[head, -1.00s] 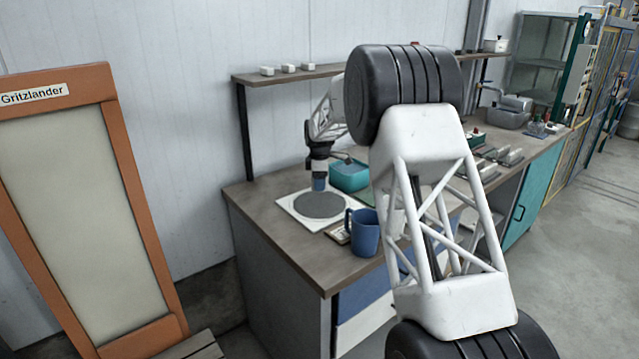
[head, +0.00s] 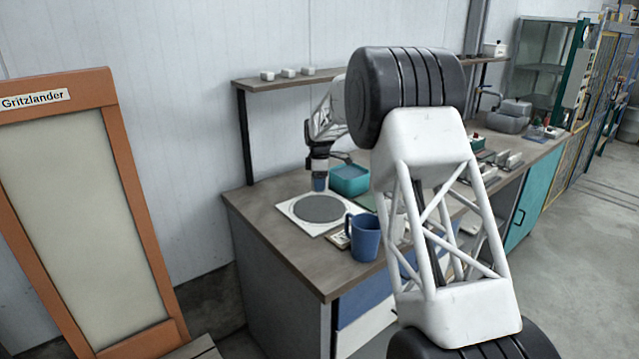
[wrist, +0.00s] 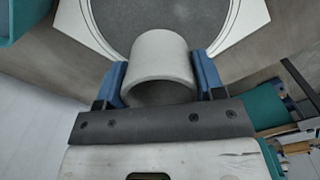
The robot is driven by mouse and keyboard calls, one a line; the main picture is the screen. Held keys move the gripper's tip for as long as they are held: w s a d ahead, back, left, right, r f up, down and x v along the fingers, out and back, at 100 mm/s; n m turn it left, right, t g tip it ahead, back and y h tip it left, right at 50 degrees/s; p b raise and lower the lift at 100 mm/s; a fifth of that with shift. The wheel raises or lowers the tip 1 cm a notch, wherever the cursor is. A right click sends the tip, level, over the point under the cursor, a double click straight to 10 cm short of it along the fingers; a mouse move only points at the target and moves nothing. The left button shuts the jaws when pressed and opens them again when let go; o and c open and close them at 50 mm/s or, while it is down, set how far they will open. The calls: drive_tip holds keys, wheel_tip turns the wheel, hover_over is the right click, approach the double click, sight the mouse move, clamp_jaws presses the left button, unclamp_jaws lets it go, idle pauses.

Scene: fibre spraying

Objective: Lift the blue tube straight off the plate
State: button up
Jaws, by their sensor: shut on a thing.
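My gripper (wrist: 161,88) is shut on a tube (wrist: 160,62). In the wrist view the tube looks pale grey, not blue, and its open round end faces the camera. The blue fingers press on its left and right sides. The white plate (wrist: 240,14) with a dark grey disc (wrist: 160,15) lies beyond the tube in that view. In the head view my gripper (head: 319,184) points down at the back edge of the plate (head: 290,212), behind the disc (head: 320,208). Small blue parts show at its tip. I cannot tell whether the tube touches the plate.
A teal box (head: 350,181) stands right of my gripper, close to it. A blue mug (head: 364,238) stands in front of the plate. A shelf (head: 300,78) with small white blocks runs above the bench (head: 290,247). My arm hides part of the bench.

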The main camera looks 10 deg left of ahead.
drive_tip(key=shift+r, duration=0.85)
idle(0.7)
